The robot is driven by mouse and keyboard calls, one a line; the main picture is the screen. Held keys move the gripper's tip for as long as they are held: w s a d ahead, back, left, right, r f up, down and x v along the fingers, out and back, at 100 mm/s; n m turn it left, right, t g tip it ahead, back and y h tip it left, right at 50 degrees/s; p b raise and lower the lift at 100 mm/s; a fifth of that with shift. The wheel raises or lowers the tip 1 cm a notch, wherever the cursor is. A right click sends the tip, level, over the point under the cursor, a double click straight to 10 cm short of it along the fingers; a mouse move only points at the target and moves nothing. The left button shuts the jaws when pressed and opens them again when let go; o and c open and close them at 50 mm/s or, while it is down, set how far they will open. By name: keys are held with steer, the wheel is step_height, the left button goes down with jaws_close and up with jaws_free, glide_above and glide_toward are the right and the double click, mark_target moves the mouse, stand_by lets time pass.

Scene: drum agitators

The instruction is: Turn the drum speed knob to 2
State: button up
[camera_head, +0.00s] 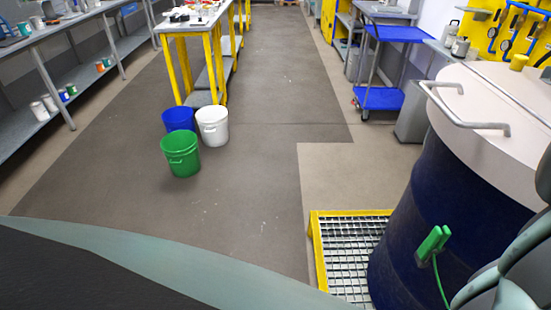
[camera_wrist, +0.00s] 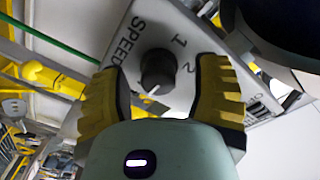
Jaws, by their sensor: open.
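The black drum speed knob (camera_wrist: 157,70) sits on a grey control panel (camera_wrist: 150,28) marked SPEED, 1 and 2 in the wrist view. The 1 and 2 are at the knob's right. A white mark on the knob's lower edge points down in the picture, not at the 2. My gripper (camera_wrist: 161,66) has its yellow-padded fingers apart, one on each side of the knob in the picture. Gaps show between knob and fingers. I cannot tell how deep the fingers reach around it. In the head view the panel and fingers are not visible.
A dark blue drum (camera_head: 428,215) with a pale lid (camera_head: 490,100) stands at right, with a green clamp (camera_head: 433,243) on its side. A yellow-edged grating (camera_head: 350,255) lies beside it. Green (camera_head: 180,155), blue (camera_head: 178,118) and white (camera_head: 212,126) buckets stand left of open floor.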

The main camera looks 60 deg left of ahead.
steer(key=shift+c, duration=0.2)
jaws_close()
stand_by(0.5)
